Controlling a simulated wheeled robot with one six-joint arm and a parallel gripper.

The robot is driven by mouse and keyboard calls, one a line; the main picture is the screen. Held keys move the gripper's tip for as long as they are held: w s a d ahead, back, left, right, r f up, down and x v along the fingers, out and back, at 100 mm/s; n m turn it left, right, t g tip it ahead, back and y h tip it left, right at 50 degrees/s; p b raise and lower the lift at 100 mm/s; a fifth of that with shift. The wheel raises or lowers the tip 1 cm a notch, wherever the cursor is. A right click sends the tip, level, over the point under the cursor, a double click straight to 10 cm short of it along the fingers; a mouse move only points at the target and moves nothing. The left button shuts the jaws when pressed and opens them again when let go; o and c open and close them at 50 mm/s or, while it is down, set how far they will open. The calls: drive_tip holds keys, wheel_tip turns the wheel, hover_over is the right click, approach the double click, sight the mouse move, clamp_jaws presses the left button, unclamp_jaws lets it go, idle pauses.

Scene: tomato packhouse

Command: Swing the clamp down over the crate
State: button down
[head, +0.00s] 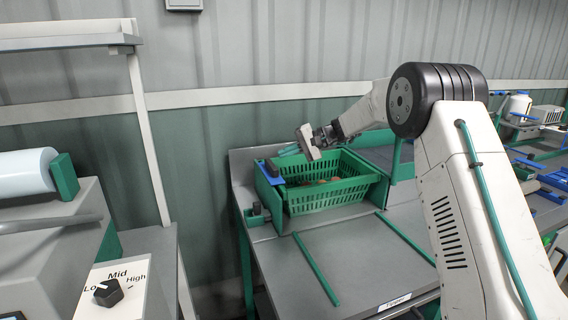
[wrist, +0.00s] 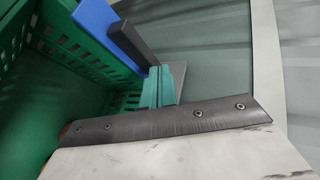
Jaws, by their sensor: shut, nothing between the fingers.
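The green slatted crate (head: 330,198) sits on the grey bench, with a little reddish produce low inside. The clamp (head: 272,174), a blue bar with a dark grey handle, is at the crate's left end. In the wrist view, the blue bar (wrist: 98,24) and its dark handle (wrist: 134,44) are at the top, beside the crate wall (wrist: 62,60). My gripper (head: 286,151) is over the crate's back left corner, near the clamp. Its teal fingers (wrist: 162,86) are shut and empty, close to the handle's end. I cannot tell whether they touch it.
Green guide rails (head: 315,268) lie on the bench (head: 350,252) in front of the crate, with clear surface between them. A small dark fitting (head: 256,214) stands left of the crate. A dial panel (head: 112,290) is at lower left. A corrugated wall (head: 240,60) is behind.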

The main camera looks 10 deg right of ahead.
drive_tip(key=f+v, duration=0.1)
drive_tip(key=v, duration=0.8)
drive_tip(key=shift+d, duration=0.3)
drive_tip(key=s+f, duration=0.1)
drive_tip(key=s, duration=0.1)
drive_tip(key=s+f+g+h, duration=0.1)
drive_tip(key=s+f, duration=0.1)
drive_tip(key=s, duration=0.1)
drive_tip(key=s+f+g+h, duration=0.1)
drive_tip(key=s+f, duration=0.1)
drive_tip(key=shift+s+d+f+m, duration=0.15)
drive_tip(key=shift+s+f+m, duration=0.1)
drive_tip(key=shift+s+m, duration=0.15)
drive_tip(key=s+r+n+h, duration=0.1)
drive_tip(key=s+r+h, duration=0.1)
drive_tip(key=s, duration=1.4)
drive_tip(key=s+r+n+h, duration=0.2)
drive_tip(key=s+h, duration=0.3)
drive_tip(key=s, duration=1.1)
drive_tip(key=s+d+r+n+h, duration=0.1)
drive_tip(key=s+r+h, duration=0.1)
drive_tip(key=s, duration=1.3)
drive_tip(key=shift+s+n+h, duration=0.3)
drive_tip(key=shift+s+h, duration=0.1)
drive_tip(key=shift+h, duration=0.3)
drive_tip(key=shift+f+g, duration=0.1)
drive_tip(key=shift+g, duration=0.2)
